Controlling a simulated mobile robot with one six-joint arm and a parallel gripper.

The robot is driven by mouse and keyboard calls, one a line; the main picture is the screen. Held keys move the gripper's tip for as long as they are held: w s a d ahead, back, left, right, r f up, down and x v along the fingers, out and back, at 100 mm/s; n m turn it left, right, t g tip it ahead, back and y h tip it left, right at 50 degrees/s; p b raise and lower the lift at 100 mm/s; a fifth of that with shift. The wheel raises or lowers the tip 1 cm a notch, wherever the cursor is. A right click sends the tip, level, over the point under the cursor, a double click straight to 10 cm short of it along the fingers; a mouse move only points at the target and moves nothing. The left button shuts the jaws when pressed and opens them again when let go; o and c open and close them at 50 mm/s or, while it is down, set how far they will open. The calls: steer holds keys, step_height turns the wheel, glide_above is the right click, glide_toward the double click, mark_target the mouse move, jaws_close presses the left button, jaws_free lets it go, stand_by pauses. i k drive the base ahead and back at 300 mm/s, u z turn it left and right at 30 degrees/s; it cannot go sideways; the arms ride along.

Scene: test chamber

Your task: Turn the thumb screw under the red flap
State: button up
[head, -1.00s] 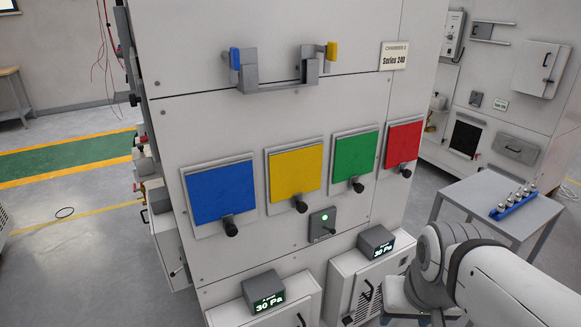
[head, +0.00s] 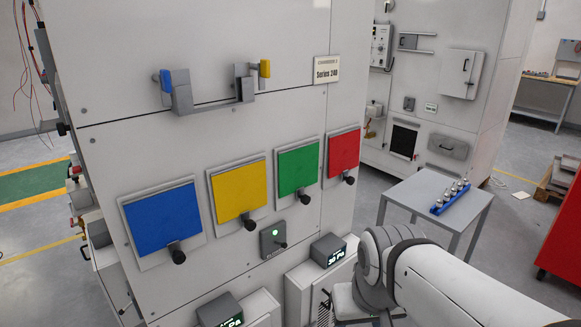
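The red flap (head: 343,152) is the rightmost of the coloured flaps on the chamber's front panel. It is closed, with a dark knob (head: 349,179) at its lower edge. Any thumb screw under the flap is hidden from view. My arm shows at the lower right, below and to the right of the red flap. My gripper is not visible in this view.
Blue (head: 162,220), yellow (head: 239,190) and green (head: 298,168) flaps hang left of the red one, all closed. A grey table (head: 410,193) with a blue rack (head: 451,198) stands to the right. A red cabinet (head: 565,235) is at the far right. Display boxes (head: 328,251) sit below the flaps.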

mark_target(350, 180)
steer(key=u, duration=0.05)
steer(key=k, duration=1.25)
steer(key=z, duration=0.5)
steer(key=i, duration=2)
steer(key=u, duration=0.35)
steer(key=k, duration=0.55)
steer(key=z, duration=0.25)
steer(key=k, duration=0.15)
steer(key=u, duration=0.35)
steer(key=i, duration=0.7)
steer(key=z, duration=0.05)
